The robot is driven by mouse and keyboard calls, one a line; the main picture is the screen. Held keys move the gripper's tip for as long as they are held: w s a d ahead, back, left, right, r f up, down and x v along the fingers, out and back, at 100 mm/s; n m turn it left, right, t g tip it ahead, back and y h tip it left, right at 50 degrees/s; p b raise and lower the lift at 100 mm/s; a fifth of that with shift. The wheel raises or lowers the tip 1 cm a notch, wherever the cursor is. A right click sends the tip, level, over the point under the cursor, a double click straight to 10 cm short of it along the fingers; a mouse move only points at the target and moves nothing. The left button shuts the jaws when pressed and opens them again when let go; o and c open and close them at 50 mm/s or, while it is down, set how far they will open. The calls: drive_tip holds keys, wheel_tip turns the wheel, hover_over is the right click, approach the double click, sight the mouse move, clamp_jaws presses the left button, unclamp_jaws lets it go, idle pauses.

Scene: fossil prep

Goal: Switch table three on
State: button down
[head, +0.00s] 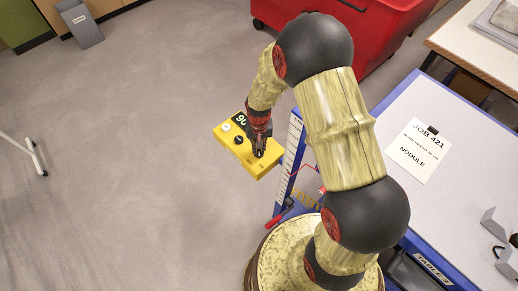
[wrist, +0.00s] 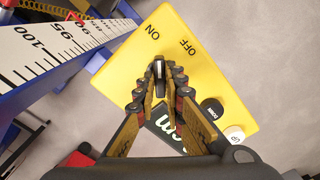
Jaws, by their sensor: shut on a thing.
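The yellow control box (head: 262,167) is at the side of the blue table marked TABLE 3 (head: 433,268). In the wrist view the box (wrist: 130,65) carries the words ON and OFF, with a small dark toggle switch (wrist: 158,68) below them. My gripper (wrist: 162,80) is shut on the toggle, one finger on each side. The toggle appears nearer the ON word, but its exact tilt is hard to tell. In the head view my gripper (head: 259,152) is over the box and hides the toggle.
A black DOWN button (wrist: 212,108), a white UP button (wrist: 235,133) and a partly hidden display (wrist: 170,130) are on the box. A height scale (wrist: 50,50) stands beside it. A red bin (head: 385,25) is behind. Open floor (head: 130,150) lies to the left.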

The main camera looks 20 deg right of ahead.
sight(259, 151)
drive_tip(key=shift+n, duration=0.9)
drive_tip(key=c, duration=2)
unclamp_jaws()
drive_tip(key=shift+o, duration=0.6)
wheel_tip(259, 151, up, 12)
